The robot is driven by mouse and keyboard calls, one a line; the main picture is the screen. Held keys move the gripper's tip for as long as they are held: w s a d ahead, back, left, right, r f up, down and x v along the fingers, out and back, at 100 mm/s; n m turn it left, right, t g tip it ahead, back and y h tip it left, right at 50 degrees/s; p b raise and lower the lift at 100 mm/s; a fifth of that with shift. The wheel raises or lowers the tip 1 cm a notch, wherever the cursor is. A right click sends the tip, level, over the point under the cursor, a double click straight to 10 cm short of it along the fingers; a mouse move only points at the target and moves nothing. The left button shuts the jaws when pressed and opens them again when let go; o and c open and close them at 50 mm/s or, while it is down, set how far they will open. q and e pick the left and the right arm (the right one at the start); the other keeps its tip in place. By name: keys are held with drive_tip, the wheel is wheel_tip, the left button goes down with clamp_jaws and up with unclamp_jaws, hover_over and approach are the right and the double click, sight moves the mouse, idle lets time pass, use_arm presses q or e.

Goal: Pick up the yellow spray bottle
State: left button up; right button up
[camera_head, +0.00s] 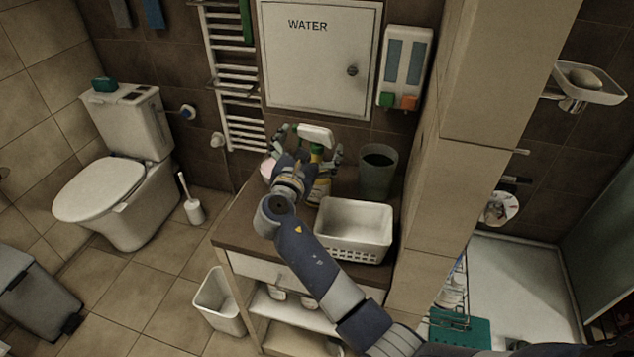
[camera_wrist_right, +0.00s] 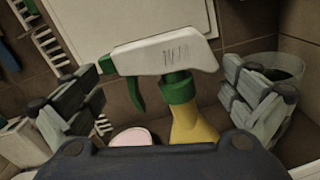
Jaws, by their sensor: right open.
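The yellow spray bottle (camera_head: 319,176) stands on the brown table at the back, with a white spray head and green collar. In the right wrist view the bottle (camera_wrist_right: 194,124) shows its yellow neck, green trigger and white head between my fingers. My right gripper (camera_head: 310,146) is open, with one finger on each side of the spray head. In the wrist view the fingers of my right gripper (camera_wrist_right: 168,88) look apart from the bottle. The bottle's lower body is partly hidden by my gripper and arm. My left gripper is not in view.
A grey-green cup (camera_head: 377,172) stands close to the right of the bottle. A white basket (camera_head: 354,231) is in front on the table (camera_head: 237,226). A pink-topped round item (camera_wrist_right: 131,137) is left of the bottle. The wall with the WATER panel (camera_head: 318,62) is just behind.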

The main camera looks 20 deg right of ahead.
drive_tip(key=shift+w+d, duration=0.1)
drive_tip(key=shift+w, duration=0.2)
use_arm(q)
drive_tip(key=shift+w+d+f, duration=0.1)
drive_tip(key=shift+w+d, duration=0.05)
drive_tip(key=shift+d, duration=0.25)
use_arm(e)
drive_tip(key=shift+s, duration=0.1)
drive_tip(key=c, duration=0.7)
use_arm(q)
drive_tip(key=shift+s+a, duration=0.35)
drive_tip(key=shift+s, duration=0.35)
use_arm(e)
drive_tip(key=shift+r, duration=0.1)
drive_tip(key=c, duration=0.9)
